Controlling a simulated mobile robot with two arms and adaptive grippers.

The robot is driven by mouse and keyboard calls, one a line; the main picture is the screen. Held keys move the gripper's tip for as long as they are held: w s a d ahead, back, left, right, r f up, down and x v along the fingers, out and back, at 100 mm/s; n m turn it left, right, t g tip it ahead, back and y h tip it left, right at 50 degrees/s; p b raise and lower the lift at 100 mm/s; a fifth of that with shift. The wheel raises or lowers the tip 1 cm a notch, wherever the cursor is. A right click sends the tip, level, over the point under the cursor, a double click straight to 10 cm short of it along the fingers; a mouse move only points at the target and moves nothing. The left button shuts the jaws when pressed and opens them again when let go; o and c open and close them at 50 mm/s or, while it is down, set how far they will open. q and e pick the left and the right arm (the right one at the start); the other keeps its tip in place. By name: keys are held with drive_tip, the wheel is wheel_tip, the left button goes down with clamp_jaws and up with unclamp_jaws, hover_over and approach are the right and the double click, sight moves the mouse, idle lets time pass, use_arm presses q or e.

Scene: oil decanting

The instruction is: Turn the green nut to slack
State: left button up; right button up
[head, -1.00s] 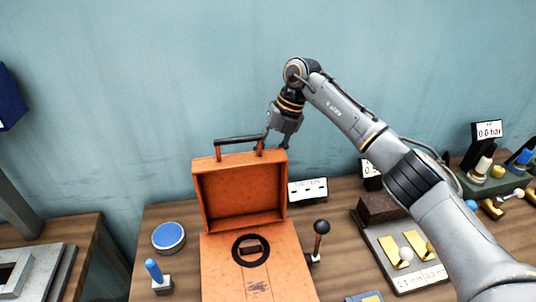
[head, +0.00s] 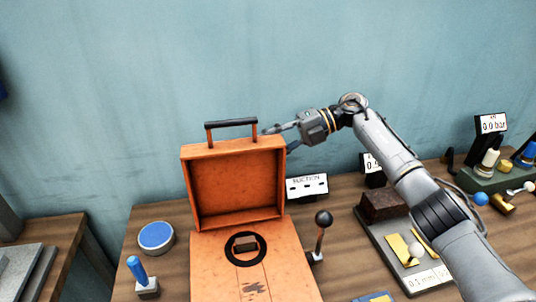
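I cannot make out a green nut in the head view. A dark green block (head: 478,181) at the far right carries a gauge reading 0.0 bar (head: 491,123) and several fittings, none of which clearly shows as a green nut. My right gripper (head: 278,139) is in the air by the upper right corner of the open orange lid (head: 236,188). It points left with its fingers spread and nothing between them. One fingertip is near the right end of the lid's black handle (head: 231,123); I cannot tell whether they touch. My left gripper is not in view.
The orange box (head: 210,260) has a black ring (head: 233,238) on top. A ball-topped lever (head: 321,236) stands right of it. A SUCTION panel (head: 307,188) is behind. A blue-topped round tin (head: 156,237) and blue-handled tool (head: 138,270) are left. A tray (head: 408,266) holds brass pieces.

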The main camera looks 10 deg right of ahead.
drive_tip(key=y+b, duration=0.2)
drive_tip(key=f+y+b, duration=0.1)
drive_tip(key=y+b, duration=0.1)
drive_tip(key=b, duration=0.1)
drive_tip(key=shift+f, duration=0.2)
drive_tip(key=shift+r+t+y+b, duration=0.1)
drive_tip(key=shift+t+y+b, duration=0.2)
drive_tip(key=shift+y+b, duration=0.95)
drive_tip(key=o, duration=1.2)
drive_tip(key=shift+r, duration=0.1)
drive_tip(key=shift+d, duration=0.15)
